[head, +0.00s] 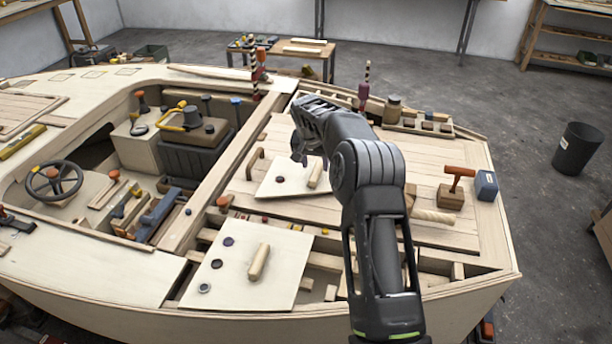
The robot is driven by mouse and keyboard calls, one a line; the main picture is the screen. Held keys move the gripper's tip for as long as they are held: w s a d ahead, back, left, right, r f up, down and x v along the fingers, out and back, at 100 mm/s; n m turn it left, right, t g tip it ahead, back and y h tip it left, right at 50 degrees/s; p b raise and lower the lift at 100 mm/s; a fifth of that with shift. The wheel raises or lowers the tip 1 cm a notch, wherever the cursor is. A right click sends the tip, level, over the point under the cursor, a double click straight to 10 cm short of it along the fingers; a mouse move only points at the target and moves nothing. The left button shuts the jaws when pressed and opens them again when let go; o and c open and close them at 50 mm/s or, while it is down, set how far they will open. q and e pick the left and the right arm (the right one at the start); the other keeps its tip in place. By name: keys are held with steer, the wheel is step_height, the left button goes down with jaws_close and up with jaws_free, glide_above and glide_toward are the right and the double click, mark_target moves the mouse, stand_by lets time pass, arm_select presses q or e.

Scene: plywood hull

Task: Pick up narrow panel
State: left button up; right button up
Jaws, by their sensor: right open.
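Two pale plywood panels with peg handles lie on the hull. The smaller one, which looks like the narrow panel (275,188), lies on the planked deck, its right part hidden behind my right arm. A wooden handle stands on it, with a dark round spot to the left. The larger panel (230,285) lies nearer, over the framed opening, with several dark round fittings and a peg handle. My right gripper (299,156) is open and empty, above the far edge of the smaller panel and apparently apart from it. My left gripper is not in view.
A mallet (456,190) and blue block (486,186) stand on the right deck. A striped post (256,82) stands behind left. The engine and steering wheel (54,178) fill the left cockpit.

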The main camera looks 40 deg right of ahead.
mark_target(316, 170)
steer(key=x, duration=0.3)
steer(key=shift+f+p, duration=0.2)
steer(key=shift+p, duration=0.15)
steer(key=shift+c, duration=0.5)
jaws_close()
